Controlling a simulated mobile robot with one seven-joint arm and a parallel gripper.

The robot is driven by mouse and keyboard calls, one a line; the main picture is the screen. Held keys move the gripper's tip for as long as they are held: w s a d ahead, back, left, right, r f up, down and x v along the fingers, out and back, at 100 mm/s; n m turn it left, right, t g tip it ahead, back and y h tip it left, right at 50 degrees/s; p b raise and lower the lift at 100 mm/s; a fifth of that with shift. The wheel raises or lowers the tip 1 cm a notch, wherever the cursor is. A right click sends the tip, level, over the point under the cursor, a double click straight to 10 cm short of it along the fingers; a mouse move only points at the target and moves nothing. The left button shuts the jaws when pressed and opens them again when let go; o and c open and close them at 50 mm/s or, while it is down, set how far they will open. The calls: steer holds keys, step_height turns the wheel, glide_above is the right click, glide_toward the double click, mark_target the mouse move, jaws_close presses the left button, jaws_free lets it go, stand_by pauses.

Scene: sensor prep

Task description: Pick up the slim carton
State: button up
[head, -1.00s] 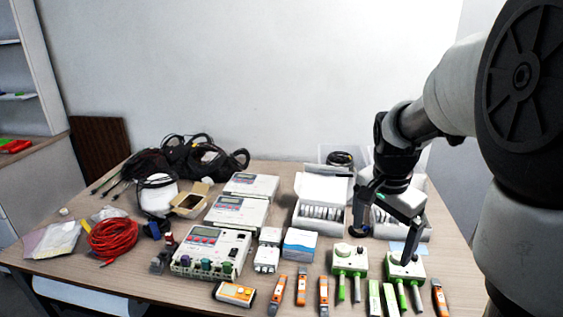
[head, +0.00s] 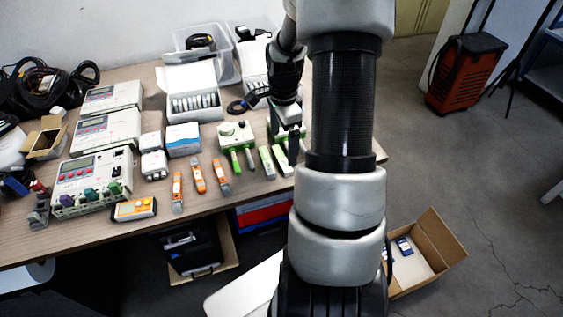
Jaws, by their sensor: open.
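A small white and blue carton (head: 183,139) lies on the table between the white adapters and the green-based tester; I cannot tell for certain that it is the slim carton. A brown open carton (head: 45,142) stands at the left. My gripper (head: 289,134) is open and points down over the right part of the table, to the right of both cartons. It is partly hidden by my arm and covers part of a second green device. I cannot see anything held between its fingers.
White meters (head: 106,132) stand at the left. Orange testers (head: 198,177) and green-handled tools (head: 268,162) lie along the front. An open white box (head: 193,98) and a clear bin (head: 205,41) stand behind. An open cardboard box (head: 436,248) is on the floor at right.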

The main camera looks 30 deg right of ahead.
mark_target(282, 158)
steer(key=f, duration=0.3)
steer(key=f+b, duration=0.1)
steer(key=f, duration=0.2)
steer(key=shift+w+a, duration=0.1)
steer(key=shift+a, duration=0.1)
steer(key=shift+r, duration=0.1)
steer(key=c, duration=0.7)
